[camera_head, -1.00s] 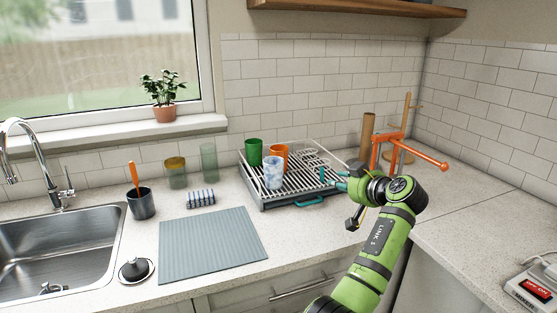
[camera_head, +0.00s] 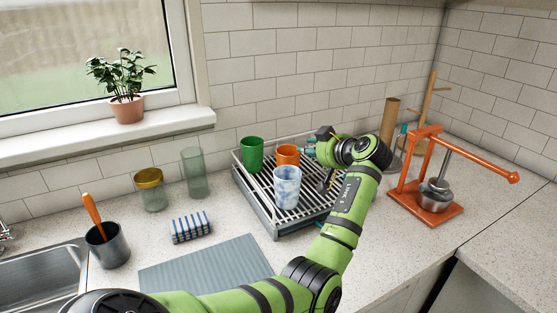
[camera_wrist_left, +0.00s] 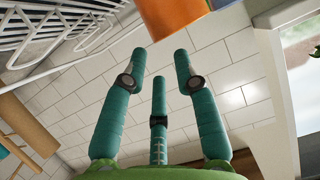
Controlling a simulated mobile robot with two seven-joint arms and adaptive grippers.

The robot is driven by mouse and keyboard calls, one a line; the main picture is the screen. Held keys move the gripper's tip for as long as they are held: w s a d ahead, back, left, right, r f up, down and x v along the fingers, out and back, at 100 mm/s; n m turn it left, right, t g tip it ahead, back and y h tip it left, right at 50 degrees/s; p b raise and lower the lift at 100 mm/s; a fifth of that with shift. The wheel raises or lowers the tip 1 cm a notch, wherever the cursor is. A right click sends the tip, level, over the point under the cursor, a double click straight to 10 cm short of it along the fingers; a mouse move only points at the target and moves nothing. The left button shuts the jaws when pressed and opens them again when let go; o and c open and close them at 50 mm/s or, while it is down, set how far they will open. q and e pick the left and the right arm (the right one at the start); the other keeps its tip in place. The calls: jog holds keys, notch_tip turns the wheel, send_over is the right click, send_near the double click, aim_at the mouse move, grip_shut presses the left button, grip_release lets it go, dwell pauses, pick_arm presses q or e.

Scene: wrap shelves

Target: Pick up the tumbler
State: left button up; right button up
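Three tumbler-like cups stand on the drying rack (camera_head: 262,212) in the head view: a green cup (camera_head: 252,155), an orange cup (camera_head: 287,155) and a blue-white marbled cup (camera_head: 287,188). I cannot tell which one the task means. My left gripper (camera_head: 309,146) is just right of the orange cup, its teal fingertips pointing left. In the left wrist view the gripper (camera_wrist_left: 160,68) has its three fingers apart with nothing between them. My right gripper is not in view.
An orange press (camera_head: 420,200) and a brown cylinder (camera_head: 389,125) stand to the right. A striped sponge (camera_head: 190,227) and a grey mat (camera_head: 205,268) lie in front.

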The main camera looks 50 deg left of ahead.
aim_at(286, 154)
pick_arm(q)
jog(key=p+x, duration=0.3)
jog(key=x, duration=0.2)
jog(key=shift+w+a+f, duration=0.15)
jog(key=shift+w+f, duration=0.05)
jog(key=shift+a+f, duration=0.15)
jog(key=shift+a, duration=0.05)
jog(key=shift+w, duration=0.1)
grip_shut()
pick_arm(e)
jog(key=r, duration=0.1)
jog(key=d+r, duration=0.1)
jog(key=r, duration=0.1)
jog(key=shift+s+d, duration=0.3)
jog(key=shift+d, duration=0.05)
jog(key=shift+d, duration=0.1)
